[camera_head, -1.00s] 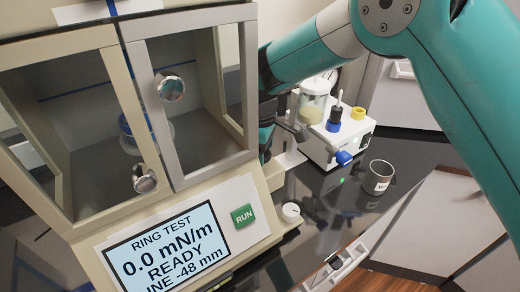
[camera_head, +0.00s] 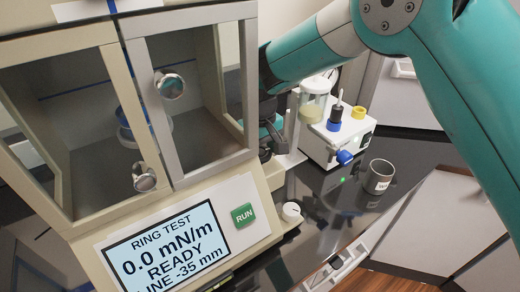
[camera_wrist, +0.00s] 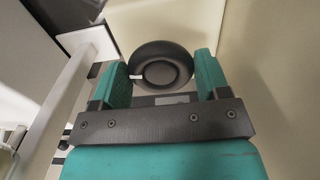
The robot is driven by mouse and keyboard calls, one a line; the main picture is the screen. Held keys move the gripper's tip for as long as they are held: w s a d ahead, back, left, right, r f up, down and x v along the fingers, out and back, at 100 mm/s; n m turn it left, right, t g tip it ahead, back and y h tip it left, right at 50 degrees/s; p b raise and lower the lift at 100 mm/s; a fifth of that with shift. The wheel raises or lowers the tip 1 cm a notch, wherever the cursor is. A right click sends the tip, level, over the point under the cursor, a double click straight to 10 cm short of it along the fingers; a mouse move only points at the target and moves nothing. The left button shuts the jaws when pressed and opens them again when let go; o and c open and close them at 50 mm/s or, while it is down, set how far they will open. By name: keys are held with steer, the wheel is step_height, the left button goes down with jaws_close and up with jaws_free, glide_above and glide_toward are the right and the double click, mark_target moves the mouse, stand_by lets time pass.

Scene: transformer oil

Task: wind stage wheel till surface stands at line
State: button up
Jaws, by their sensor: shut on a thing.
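The black round stage wheel (camera_wrist: 160,66) sits between the fingers of my gripper (camera_wrist: 162,76), which is shut on it. A small white mark shows at the wheel's left. In the head view my gripper (camera_head: 270,132) is partly hidden beside the cabinet's right side, and the wheel is hidden. The ring test cabinet (camera_head: 188,90) holds a blue-rimmed round vessel (camera_head: 128,124), seen through the front and partly covered by the door frame. The display (camera_head: 168,250) reads RING TEST, 0.0 mN/m, READY and a line value of -35 mm.
A green RUN button (camera_head: 244,215) is on the cabinet front. To the right stand a white device (camera_head: 325,148) with a clear jar (camera_head: 314,102), and a grey cup (camera_head: 379,177). A white knob (camera_head: 291,211) sits near the cabinet's lower right.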

steer(key=shift+a+r+m, duration=0.1)
steer(key=shift+m, duration=1)
steer(key=o, duration=0.9)
step_height(320, 180, up, 17)
steer(key=shift+s+r+b, duration=0.1)
steer(key=shift+r+b, duration=0.1)
steer(key=shift+b, duration=1.05)
